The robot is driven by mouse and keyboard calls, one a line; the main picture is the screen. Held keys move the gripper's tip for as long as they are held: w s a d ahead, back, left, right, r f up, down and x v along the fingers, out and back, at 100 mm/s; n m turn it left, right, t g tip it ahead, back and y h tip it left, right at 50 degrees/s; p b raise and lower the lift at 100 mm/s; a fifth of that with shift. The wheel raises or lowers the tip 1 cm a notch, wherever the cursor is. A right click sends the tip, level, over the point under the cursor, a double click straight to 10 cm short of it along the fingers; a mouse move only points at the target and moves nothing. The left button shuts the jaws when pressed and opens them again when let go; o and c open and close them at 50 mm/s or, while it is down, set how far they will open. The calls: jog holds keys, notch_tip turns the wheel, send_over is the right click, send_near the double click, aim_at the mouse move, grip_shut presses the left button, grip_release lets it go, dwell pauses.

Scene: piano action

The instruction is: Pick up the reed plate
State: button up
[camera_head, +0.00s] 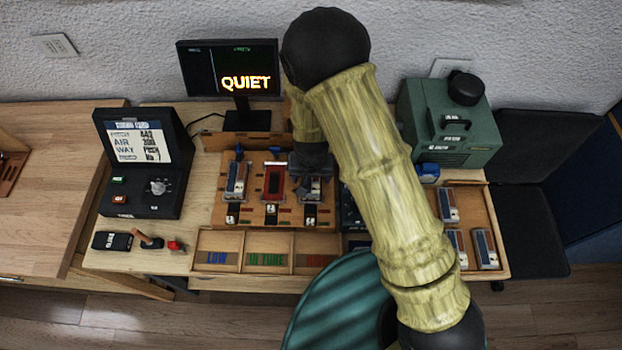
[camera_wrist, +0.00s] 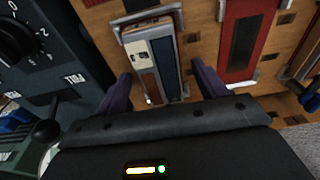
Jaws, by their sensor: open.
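In the wrist view a reed plate (camera_wrist: 153,62), with a silver and blue-grey face and a pale end, sits in a metal-framed slot of the wooden board. My gripper (camera_wrist: 161,74) is open, with one purple finger on each side of the plate and small gaps showing. In the head view my gripper (camera_head: 310,165) is over the right station of the board (camera_head: 290,220) and partly hides the plate (camera_head: 312,188). Another reed plate (camera_head: 236,182) sits in the left station. Several more lie in the right tray (camera_head: 478,208).
A red slot (camera_head: 273,182) is in the middle station. A dark dial box (camera_wrist: 45,50) stands close beside the plate's station. Labelled bins (camera_head: 265,250) lie in front. A green machine (camera_head: 450,125) and a monitor (camera_head: 230,70) reading QUIET stand behind.

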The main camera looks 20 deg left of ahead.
aim_at(311, 179)
jog(key=c, duration=1.1)
notch_tip(311, 179, up, 10)
jog(key=shift+b, duration=0.6)
